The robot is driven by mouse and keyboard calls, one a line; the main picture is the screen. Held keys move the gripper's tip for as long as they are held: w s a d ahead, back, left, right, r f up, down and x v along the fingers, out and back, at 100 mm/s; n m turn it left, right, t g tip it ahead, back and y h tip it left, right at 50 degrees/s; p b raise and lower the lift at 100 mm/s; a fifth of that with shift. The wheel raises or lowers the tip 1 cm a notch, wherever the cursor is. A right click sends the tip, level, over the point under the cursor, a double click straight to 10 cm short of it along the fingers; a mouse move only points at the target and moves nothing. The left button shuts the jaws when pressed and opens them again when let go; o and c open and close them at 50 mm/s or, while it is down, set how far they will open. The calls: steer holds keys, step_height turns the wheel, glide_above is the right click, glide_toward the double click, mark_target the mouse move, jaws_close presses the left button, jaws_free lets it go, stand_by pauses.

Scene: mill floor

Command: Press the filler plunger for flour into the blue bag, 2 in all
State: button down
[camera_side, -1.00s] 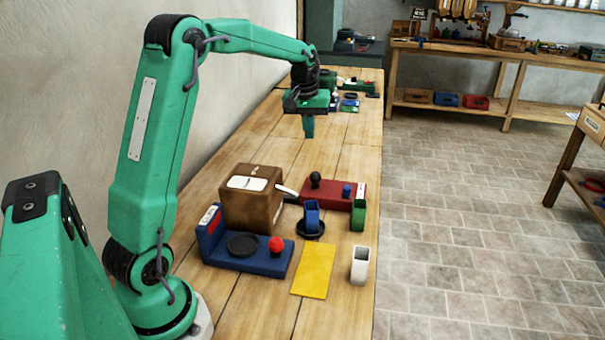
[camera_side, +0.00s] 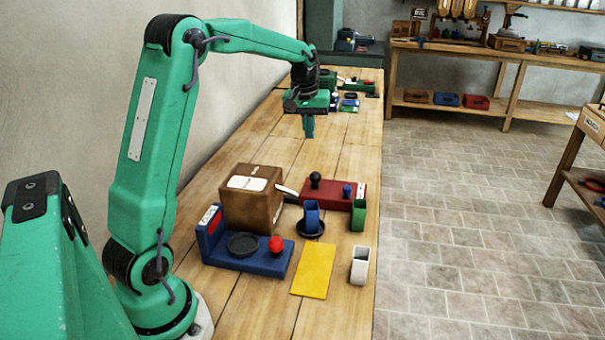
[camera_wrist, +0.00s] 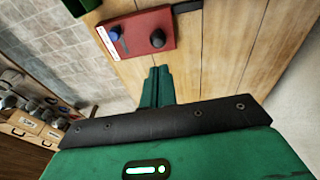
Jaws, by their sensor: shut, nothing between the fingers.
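A small blue open-topped bag (camera_side: 312,218) stands upright on a black round base (camera_side: 322,231) in the side view. Behind it is a red block (camera_side: 333,196) with a black knob (camera_side: 315,180) and a blue knob (camera_side: 347,191). The red block also shows at the top of the wrist view (camera_wrist: 138,50), with its black knob (camera_wrist: 157,38) and blue knob (camera_wrist: 115,33). I cannot tell which knob is the flour plunger. My gripper (camera_side: 308,134) is shut and empty, pointing down above the table beyond the red block. Its fingertips show in the wrist view (camera_wrist: 159,72).
A brown box (camera_side: 252,205) with a white label stands left of the bag. In front are a blue station (camera_side: 245,262) with a red button (camera_side: 276,244) and a yellow card (camera_side: 313,271). Green (camera_side: 358,218) and white (camera_side: 360,269) containers stand near the right edge. Table beneath my gripper is clear.

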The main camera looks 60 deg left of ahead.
mark_target(314, 175)
steer(key=shift+f, duration=0.1)
steer(key=shift+w+a+f+n+t+y, duration=0.1)
steer(key=shift+w+f+n+t+y, duration=0.3)
steer(key=shift+n+t, duration=0.55)
steer(key=shift+w+a+f+n+t+y, duration=0.1)
steer(key=shift+w+f+n+t+y, duration=0.15)
steer(key=shift+n+t+y, duration=0.7)
steer(key=shift+w+f+n+t+y, duration=0.1)
steer(key=shift+w+f+n+t, duration=0.2)
steer(key=shift+n+t, duration=0.7)
steer(key=shift+m+t, duration=0.3)
steer(key=shift+t, duration=0.1)
steer(key=shift+f, duration=0.1)
steer(key=shift+f, duration=4.3)
